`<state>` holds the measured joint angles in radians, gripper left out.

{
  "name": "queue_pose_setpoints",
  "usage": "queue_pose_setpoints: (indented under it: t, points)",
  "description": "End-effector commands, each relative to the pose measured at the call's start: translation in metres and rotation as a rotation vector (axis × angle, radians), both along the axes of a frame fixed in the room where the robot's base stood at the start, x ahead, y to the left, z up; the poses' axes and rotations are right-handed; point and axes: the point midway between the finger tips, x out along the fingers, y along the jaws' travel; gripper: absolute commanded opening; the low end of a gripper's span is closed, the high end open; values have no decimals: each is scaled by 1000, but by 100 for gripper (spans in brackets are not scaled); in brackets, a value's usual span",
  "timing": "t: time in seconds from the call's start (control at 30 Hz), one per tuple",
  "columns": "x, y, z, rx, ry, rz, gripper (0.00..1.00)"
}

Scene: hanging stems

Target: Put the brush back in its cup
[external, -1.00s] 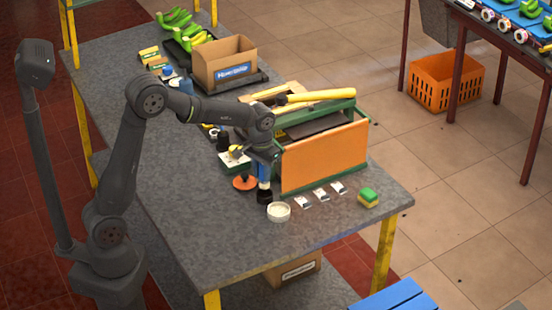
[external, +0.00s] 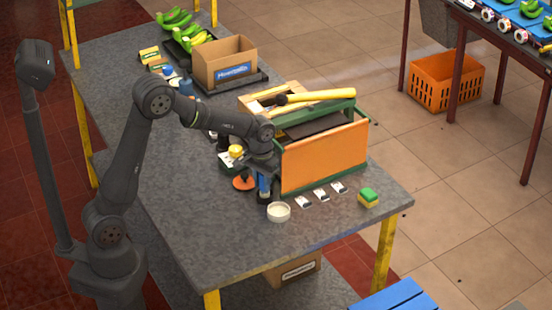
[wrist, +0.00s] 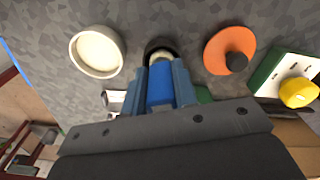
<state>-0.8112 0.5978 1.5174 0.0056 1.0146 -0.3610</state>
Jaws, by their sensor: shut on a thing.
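My gripper (wrist: 160,85) is shut on the blue handle of the brush (wrist: 160,84). It points down at the tabletop. The cup (wrist: 160,44) is black and round, and its rim shows around the far end of the brush in the wrist view. In the external view the gripper (external: 264,182) is low at the front of the orange-sided toolbox, with the black cup (external: 264,198) right under it. The brush end appears to be at or inside the cup's mouth; how deep it sits is hidden.
A white round dish (wrist: 97,52) stands beside the cup. An orange disc with a black knob (wrist: 230,50) is on its other side. The orange toolbox (external: 325,155) stands close behind.

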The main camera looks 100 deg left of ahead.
Motion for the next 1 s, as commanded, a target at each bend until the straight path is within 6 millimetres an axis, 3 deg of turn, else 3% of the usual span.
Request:
queue_pose_setpoints:
  t: [1.0]
  points:
    - [0,0,-8,0,0,0,3]
